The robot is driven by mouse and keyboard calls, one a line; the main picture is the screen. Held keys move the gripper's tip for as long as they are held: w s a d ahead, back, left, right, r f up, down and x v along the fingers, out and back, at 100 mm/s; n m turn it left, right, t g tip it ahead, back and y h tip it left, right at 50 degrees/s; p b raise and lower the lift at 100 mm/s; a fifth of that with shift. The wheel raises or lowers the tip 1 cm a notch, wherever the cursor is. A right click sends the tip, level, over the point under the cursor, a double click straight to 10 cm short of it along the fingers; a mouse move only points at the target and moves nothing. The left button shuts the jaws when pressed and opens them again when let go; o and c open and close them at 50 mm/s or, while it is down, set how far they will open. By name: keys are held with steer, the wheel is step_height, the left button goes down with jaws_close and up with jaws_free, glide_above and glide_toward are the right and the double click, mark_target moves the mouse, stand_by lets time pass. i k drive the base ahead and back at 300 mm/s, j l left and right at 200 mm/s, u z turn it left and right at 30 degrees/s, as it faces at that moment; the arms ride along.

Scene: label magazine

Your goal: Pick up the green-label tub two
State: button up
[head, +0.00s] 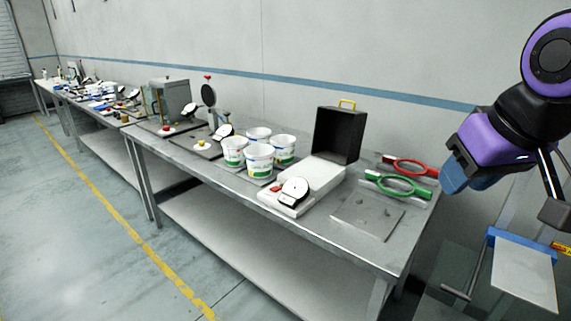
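Several white tubs with green label bands stand upright in a cluster on the metal workbench (230,190) in the head view. One is at the left (234,155), one at the front (259,163), one at the right (284,151), and one at the back (258,133), partly hidden. I cannot read a number on any of them, so I cannot tell which is tub two. My purple and black arm hangs at the upper right, well away from the tubs. I cannot make out its fingertips or whether the gripper is open or shut.
Right of the tubs are a white device with a black dial (295,190), an open black case (338,135), a flat metal plate (368,214), and red (410,167) and green (398,186) hoops. Several gadgets stand to the left. The floor in front is clear.

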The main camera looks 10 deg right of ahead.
mark_target(259, 157)
steer(key=z, duration=0.4)
steer(key=i+j+z, duration=0.1)
steer(key=z, duration=0.3)
steer(key=j+z, duration=0.15)
steer(key=z, duration=0.6)
steer(key=i+j, duration=0.1)
steer(key=j, duration=1.95)
steer(key=i+j+z, duration=0.1)
steer(key=j, duration=1.9)
